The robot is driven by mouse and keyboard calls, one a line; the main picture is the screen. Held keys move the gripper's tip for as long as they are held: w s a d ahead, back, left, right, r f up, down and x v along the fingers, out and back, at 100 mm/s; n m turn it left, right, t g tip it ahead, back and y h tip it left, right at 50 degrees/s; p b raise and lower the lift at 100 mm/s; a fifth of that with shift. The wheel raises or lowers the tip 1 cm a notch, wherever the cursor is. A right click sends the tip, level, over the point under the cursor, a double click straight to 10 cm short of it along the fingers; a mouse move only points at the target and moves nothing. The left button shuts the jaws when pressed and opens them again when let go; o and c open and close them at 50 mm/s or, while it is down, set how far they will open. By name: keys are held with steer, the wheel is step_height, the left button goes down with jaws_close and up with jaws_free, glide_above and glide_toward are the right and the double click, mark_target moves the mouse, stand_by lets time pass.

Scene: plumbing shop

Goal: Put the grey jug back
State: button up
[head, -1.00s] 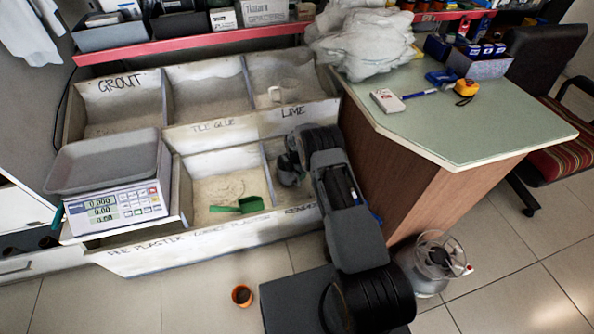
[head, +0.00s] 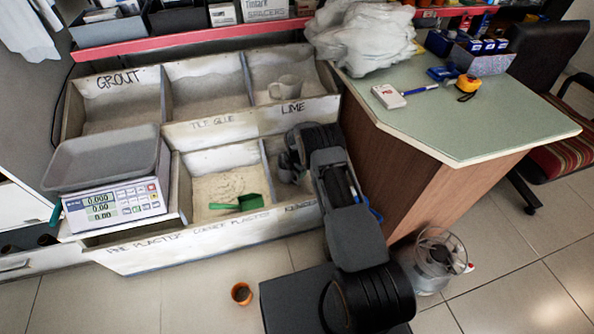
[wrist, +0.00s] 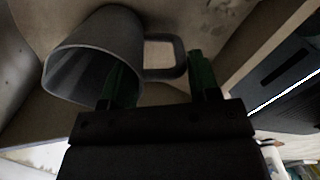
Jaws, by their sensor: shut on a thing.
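The grey jug (wrist: 95,55) fills the left of the wrist view, tilted, with its rim toward the lower left and its handle (wrist: 165,73) on the right. My gripper (wrist: 158,78) is shut on the jug, with the handle between its green-tipped fingers. In the head view, the dark grey shape of the jug (head: 289,170) shows at the end of my arm, over the front right bin; my arm partly hides it. I cannot tell whether it touches the material in the bin.
A pale mug (head: 285,87) stands in the lime bin behind. A green scoop (head: 240,203) lies in the bin to the left. A scale (head: 115,200) stands further left. The counter (head: 450,120) is close on the right. An orange pot (head: 241,294) is on the floor.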

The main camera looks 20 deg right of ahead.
steer(key=shift+f, duration=0.15)
steer(key=o, duration=1.5)
steer(key=r+p, duration=0.1)
steer(key=r, duration=0.3)
steer(key=r+p, duration=0.1)
steer(key=r, duration=0.4)
steer(key=r+p, duration=0.2)
steer(key=r, duration=0.3)
steer(key=shift+s+a, duration=0.1)
steer(key=shift+a, duration=0.3)
